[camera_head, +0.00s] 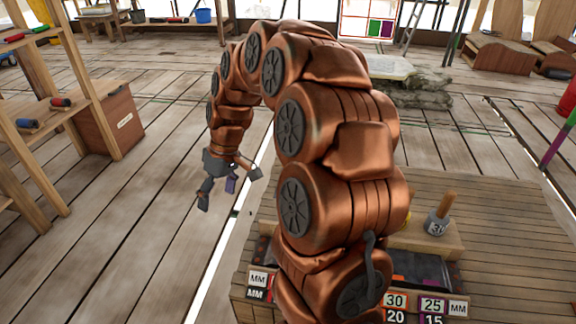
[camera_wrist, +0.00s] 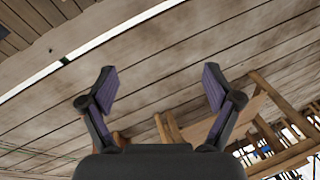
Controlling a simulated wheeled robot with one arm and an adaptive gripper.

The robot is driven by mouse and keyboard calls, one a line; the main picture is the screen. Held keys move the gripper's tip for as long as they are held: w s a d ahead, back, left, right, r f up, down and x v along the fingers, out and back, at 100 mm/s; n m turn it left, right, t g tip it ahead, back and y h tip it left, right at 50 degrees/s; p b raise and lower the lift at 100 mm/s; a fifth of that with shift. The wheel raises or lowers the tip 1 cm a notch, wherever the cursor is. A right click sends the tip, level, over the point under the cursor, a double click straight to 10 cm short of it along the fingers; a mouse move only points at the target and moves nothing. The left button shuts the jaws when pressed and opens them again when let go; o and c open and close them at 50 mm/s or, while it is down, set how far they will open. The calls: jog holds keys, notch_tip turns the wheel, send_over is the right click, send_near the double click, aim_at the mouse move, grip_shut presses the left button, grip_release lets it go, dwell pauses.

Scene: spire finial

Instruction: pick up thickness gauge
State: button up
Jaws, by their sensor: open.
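I cannot single out a thickness gauge for certain. A grey, round-based tool (camera_head: 437,223) with a wooden handle and a partly readable number stands upright on a small wooden block, right of my arm in the head view. Number plates marked 30, 25, 20 and 15 with MM (camera_head: 409,305) are at the front of the slatted bench (camera_head: 510,240). My arm hides much of the bench's middle. My gripper (camera_head: 229,186) is open and empty, left of the bench above the floor. In the wrist view my gripper (camera_wrist: 160,82) has nothing between its spread fingers.
A wooden shelf (camera_head: 70,105) with coloured rolls and a brown box (camera_head: 108,122) stand at the left. A grey stack (camera_head: 420,90) lies on the floor behind my arm. The plank floor (camera_head: 150,210) left of the bench is clear.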

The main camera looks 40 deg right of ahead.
jog(key=w+d+f+t+p, duration=0.1)
jog(key=w+d, duration=0.3)
jog(key=d, duration=0.3)
jog(key=w+d+t+p, duration=0.1)
jog(key=w+d, duration=0.3)
jog(key=d, duration=0.4)
jog(key=d+f+t+h+p, duration=0.1)
jog(key=d+f, duration=0.2)
jog(key=d, duration=0.7)
jog(key=d+f+t+h+p, duration=0.1)
jog(key=d+f, duration=0.1)
jog(key=d, duration=0.9)
jog(key=shift+m, duration=0.4)
jog(key=shift+b+x, duration=0.7)
jog(key=shift+x, duration=3.25)
jog(key=shift+s, duration=0.15)
jog(key=shift+c, duration=0.4)
jog(key=c, duration=1.4)
